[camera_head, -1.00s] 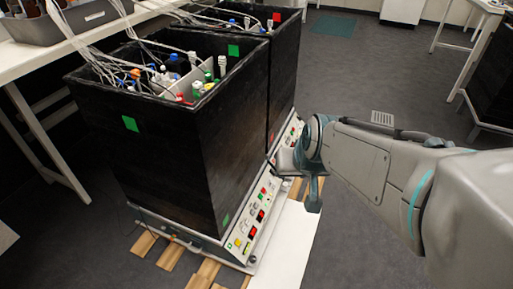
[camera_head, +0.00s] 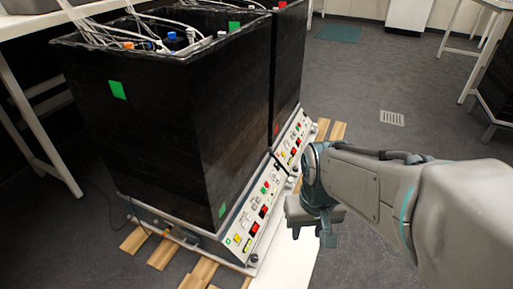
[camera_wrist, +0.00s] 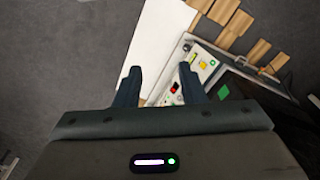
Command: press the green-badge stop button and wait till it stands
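The near black shaker box (camera_head: 165,130) carries green badges (camera_head: 118,90), one low by its panel (camera_head: 222,210). Its sloped control panel (camera_head: 247,238) runs along the lower front edge, with red squares (camera_head: 254,228), a yellow one and small buttons. Which one is the stop button is too small to tell. My gripper (camera_head: 322,240) hangs to the right of this panel, apart from it. In the wrist view my gripper (camera_wrist: 160,72) has its two fingers spread with nothing between them. The panel (camera_wrist: 202,62) shows there beside and beyond the right finger, partly hidden by it.
A second black box (camera_head: 289,60) with a red badge stands behind, with its own panel (camera_head: 293,138). Wooden slats (camera_head: 165,252) lie under the shakers. A white board (camera_wrist: 160,40) lies in front. Cables run from the boxes to a bench on the left. The floor on the right is mostly clear.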

